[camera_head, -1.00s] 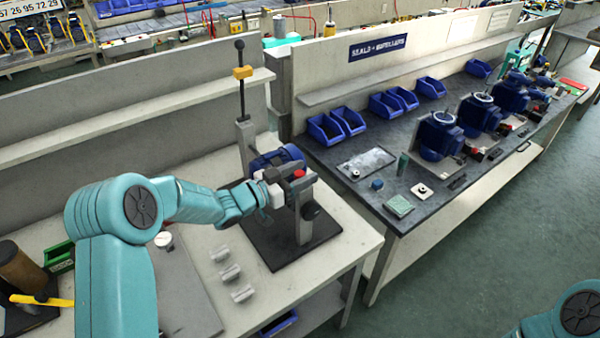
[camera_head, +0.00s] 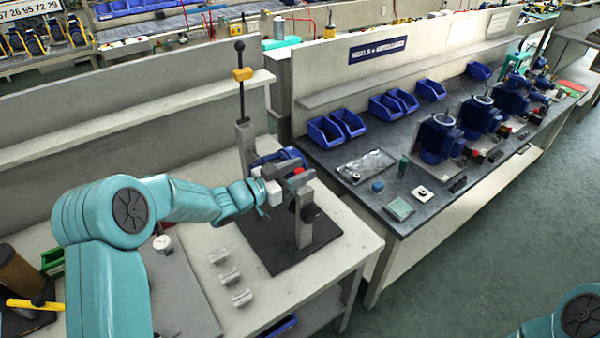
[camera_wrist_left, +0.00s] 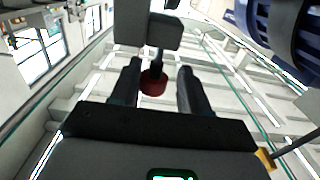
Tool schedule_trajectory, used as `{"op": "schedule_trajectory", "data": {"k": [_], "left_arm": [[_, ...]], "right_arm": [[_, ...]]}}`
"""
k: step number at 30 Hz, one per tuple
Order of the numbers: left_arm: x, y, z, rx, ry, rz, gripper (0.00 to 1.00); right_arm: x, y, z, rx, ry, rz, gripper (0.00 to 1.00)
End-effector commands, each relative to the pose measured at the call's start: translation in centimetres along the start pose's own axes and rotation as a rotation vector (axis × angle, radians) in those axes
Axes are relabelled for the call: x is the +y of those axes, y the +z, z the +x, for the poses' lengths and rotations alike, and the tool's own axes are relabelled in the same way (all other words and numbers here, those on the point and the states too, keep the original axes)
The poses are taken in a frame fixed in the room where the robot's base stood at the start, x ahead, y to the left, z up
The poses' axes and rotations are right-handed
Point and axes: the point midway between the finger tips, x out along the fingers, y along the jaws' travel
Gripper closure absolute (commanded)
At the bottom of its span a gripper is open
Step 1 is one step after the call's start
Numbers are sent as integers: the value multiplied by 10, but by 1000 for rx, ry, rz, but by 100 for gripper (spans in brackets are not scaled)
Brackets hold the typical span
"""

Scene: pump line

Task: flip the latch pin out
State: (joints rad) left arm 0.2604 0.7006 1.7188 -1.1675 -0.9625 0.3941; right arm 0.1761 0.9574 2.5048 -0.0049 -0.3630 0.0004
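The latch pin (camera_wrist_left: 157,62) is a dark stem with a red end, hanging below a grey block (camera_wrist_left: 150,32) in the left wrist view. My left gripper (camera_wrist_left: 157,88) has its two dark fingers apart, one on each side of the red end, with gaps visible. In the head view, my left gripper (camera_head: 266,199) is at the left side of a fixture with a grey upright (camera_head: 304,215) and a red part (camera_head: 298,171). Whether that red part is the pin's end, I cannot tell. My right gripper is out of view.
The fixture stands on a dark base plate (camera_head: 270,240) and holds a blue motor (camera_head: 290,155). A tall lever (camera_head: 241,95) with a yellow block rises behind it. Several small grey blocks (camera_head: 229,276) lie in front. The bench on the right holds blue bins (camera_head: 325,131) and motors.

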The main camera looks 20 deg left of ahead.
Motion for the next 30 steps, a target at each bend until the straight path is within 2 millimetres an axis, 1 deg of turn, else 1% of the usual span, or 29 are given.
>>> {"op": "schedule_trajectory", "data": {"k": [1,8,14,18,20,23,30], "left_arm": [[2,-9,2,18,7,7,49],[2,-10,2,19,9,9,49],[2,-6,2,13,8,6,49],[2,-4,-5,11,6,6,49],[2,-4,-13,11,5,7,49],[2,-3,-34,12,3,7,49],[2,-4,-100,14,1,10,49]], "right_arm": [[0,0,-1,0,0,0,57],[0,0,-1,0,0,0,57],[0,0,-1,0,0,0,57],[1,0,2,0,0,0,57],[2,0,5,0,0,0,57],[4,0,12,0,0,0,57],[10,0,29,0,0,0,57]]}}
